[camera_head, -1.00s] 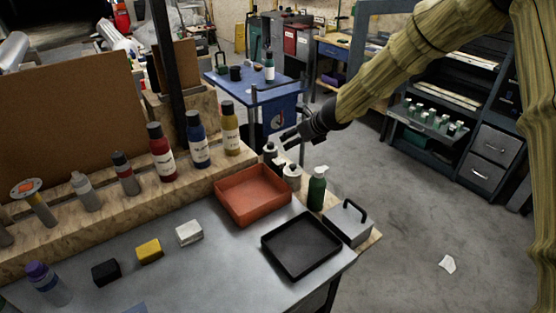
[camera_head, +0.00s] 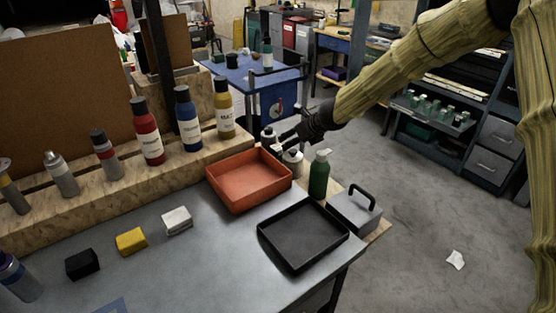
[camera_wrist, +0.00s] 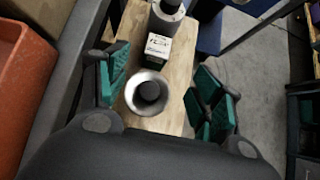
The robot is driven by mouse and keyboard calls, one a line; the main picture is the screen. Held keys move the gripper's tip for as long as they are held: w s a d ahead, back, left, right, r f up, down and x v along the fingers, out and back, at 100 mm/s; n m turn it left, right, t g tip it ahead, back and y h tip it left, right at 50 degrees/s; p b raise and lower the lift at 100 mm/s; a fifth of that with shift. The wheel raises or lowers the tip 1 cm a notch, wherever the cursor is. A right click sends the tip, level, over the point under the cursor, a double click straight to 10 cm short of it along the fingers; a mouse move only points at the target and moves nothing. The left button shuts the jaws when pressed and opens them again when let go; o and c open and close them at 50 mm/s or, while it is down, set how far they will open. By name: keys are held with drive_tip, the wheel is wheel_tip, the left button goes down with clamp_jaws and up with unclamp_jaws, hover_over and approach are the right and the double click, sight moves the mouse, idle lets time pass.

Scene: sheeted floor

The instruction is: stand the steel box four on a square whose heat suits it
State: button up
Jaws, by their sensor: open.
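A grey steel box (camera_head: 354,209) with a black handle on top stands at the table's right end, beside the black tray. I cannot read a number on it. A blue patch (camera_head: 108,306), perhaps a square, is cut off at the bottom edge of the head view. My gripper (camera_head: 283,147) is over the table's far right corner, at two small dark-topped containers, away from the steel box. In the wrist view my gripper (camera_wrist: 162,85) is open; its teal-padded fingers are apart, with a round metal-rimmed container (camera_wrist: 149,92) between them in the picture. I cannot tell whether they touch it.
An orange tray (camera_head: 213,187) and a black tray (camera_head: 266,247) lie on the table. A green pump bottle (camera_head: 319,177) stands between gripper and box. Black, yellow and white blocks (camera_head: 177,220) lie at front left. Several bottles line the wooden ledge.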

sight(278, 147)
drive_tip(key=p+x, duration=0.1)
drive_tip(key=x, duration=0.5)
drive_tip(key=shift+w+a+f, duration=0.15)
drive_tip(key=shift+w+a, duration=0.05)
drive_tip(key=shift+a, duration=0.05)
drive_tip(key=shift+p+x, duration=0.9)
drive_tip(key=shift+x, duration=1.2)
drive_tip(key=shift+a, duration=0.1)
drive_tip(key=shift+c, duration=0.5)
drive_tip(key=c, duration=1.3)
drive_tip(key=shift+c, duration=0.2)
